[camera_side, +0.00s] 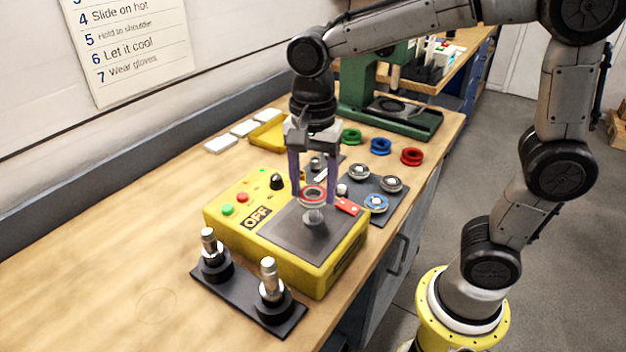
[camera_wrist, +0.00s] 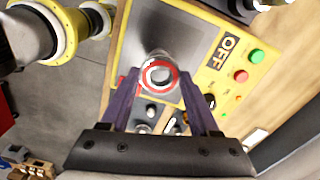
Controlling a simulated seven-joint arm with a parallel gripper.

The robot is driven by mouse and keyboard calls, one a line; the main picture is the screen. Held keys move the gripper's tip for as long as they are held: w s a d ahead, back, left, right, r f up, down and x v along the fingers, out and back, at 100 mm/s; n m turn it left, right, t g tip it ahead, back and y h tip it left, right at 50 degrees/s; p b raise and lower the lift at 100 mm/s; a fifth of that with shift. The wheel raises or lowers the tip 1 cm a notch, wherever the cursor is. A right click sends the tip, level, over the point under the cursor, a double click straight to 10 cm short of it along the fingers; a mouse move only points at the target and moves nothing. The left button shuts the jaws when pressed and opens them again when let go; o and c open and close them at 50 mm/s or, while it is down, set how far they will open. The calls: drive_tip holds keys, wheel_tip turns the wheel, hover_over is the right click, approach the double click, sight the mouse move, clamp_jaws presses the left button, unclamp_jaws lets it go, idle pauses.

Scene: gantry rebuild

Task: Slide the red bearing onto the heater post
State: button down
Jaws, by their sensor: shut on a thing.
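My gripper (camera_side: 313,197) is shut on the red bearing (camera_side: 313,201), a red-rimmed ring held level between the two purple fingers. The heater post (camera_side: 313,217) is a short silver post on the dark plate (camera_side: 290,228) of the yellow heater box (camera_side: 225,236), whose label reads OFF. The bearing is directly over the post in the side view. In the wrist view, the bearing (camera_wrist: 146,80) sits between the fingertips (camera_wrist: 159,76), with the silver post partly hidden behind it. I cannot tell whether the post top is inside the ring.
A black stand (camera_side: 240,297) with two upright shafts is in front of the heater. A grey tray (camera_side: 360,184) with several bearings lies behind it. Green (camera_side: 352,136), blue (camera_side: 381,146) and red (camera_side: 412,156) rings and a green press (camera_side: 360,100) are farther back. The bench's left is clear.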

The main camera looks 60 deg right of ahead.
drive_tip(key=shift+f, duration=2.05)
drive_tip(key=shift+c, duration=0.2)
unclamp_jaws()
drive_tip(key=shift+r, duration=0.1)
wheel_tip(320, 180, up, 14)
drive_tip(key=shift+f, duration=0.2)
idle(0.4)
